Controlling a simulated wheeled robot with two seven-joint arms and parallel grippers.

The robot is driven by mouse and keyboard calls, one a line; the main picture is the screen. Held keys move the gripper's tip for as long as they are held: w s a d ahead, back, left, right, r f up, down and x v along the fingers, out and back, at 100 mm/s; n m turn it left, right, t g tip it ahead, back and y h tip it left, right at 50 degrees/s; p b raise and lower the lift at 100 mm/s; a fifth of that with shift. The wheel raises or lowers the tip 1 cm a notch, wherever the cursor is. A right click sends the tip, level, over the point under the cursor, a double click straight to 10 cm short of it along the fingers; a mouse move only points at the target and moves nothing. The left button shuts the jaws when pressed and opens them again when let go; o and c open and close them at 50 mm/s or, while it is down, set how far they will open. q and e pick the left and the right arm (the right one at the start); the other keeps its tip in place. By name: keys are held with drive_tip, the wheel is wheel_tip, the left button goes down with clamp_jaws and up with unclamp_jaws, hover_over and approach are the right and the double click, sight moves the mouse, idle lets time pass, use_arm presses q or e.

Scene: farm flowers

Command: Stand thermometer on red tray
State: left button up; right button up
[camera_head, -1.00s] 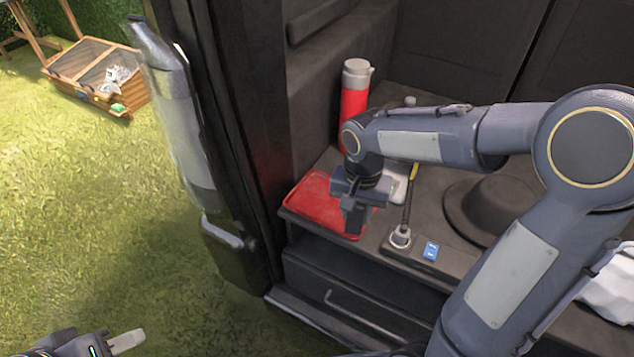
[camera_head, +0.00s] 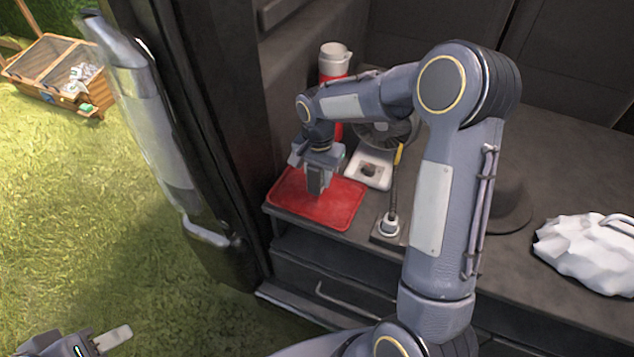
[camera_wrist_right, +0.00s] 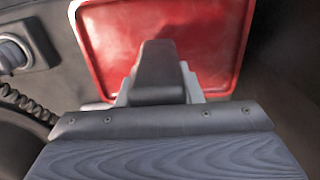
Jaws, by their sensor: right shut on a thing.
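The red tray (camera_head: 335,213) lies on the dark counter near its front left corner; it also fills the top of the right wrist view (camera_wrist_right: 110,45). My right gripper (camera_head: 317,190) points down over the back left part of the tray. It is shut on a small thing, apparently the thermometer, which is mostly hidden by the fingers. I cannot tell whether that thing touches the tray. In the right wrist view, the gripper (camera_wrist_right: 155,75) covers the tray's near middle. My left gripper (camera_head: 105,343) is at the bottom left, low and away from the counter, partly out of frame.
A red flask with a grey top (camera_head: 334,58) stands behind my right arm. A white device (camera_head: 369,170) and a metal-ended cord (camera_head: 389,225) lie right of the tray. A dark hat (camera_head: 507,207) and white cloth (camera_head: 588,255) are further right.

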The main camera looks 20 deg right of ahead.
sight(317, 183)
drive_tip(key=shift+w+f, duration=0.35)
drive_tip(key=shift+f, duration=1.55)
drive_tip(key=shift+f, duration=0.1)
drive_tip(key=o, duration=1)
